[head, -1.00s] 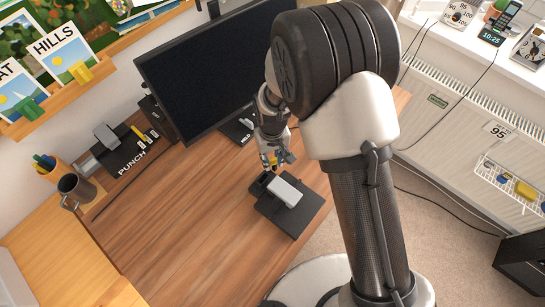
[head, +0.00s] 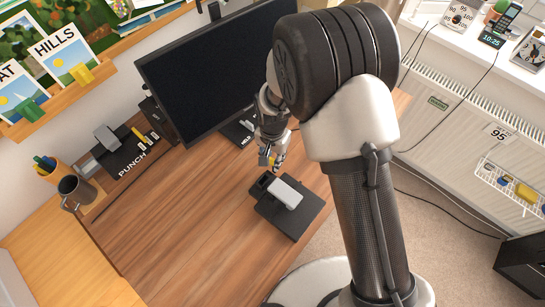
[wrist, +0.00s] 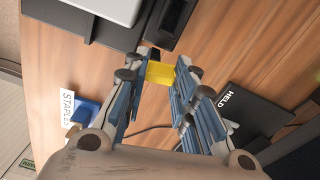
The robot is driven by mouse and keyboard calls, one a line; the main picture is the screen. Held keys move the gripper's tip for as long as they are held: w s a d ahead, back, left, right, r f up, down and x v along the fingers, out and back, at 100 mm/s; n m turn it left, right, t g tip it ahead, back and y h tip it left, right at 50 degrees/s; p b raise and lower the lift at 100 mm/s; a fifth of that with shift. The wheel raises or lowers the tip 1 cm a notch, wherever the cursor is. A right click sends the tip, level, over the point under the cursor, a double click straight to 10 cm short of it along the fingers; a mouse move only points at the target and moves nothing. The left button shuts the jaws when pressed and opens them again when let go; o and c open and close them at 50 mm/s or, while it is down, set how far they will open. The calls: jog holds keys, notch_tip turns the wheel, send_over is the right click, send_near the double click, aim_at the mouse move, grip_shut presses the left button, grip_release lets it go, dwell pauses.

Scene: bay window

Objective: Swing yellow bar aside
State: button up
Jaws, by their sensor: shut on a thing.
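The yellow bar (wrist: 160,74) shows as a short yellow block between the fingertips of my gripper (wrist: 160,68) in the wrist view. My gripper is shut on it, with blue-sided fingers on both sides. In the head view my gripper (head: 270,163) is just above the back corner of a black device (head: 292,222) with a light grey top block (head: 286,193). The device's dark raised end (wrist: 170,22) lies just beyond the fingertips in the wrist view. I cannot tell whether the bar is still joined to the device.
A black mat marked HELD (wrist: 240,115) lies to the right in the wrist view. A blue item with a STAPLES label (wrist: 68,107) is at the left. The monitor (head: 215,75) stands behind my gripper. The desk left of the device is clear.

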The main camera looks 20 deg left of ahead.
aim_at(273, 159)
jog(key=shift+m, duration=0.5)
jog(key=o, duration=1.1)
jog(key=shift+c, duration=0.2)
notch_tip(273, 159, up, 12)
dwell(0.4)
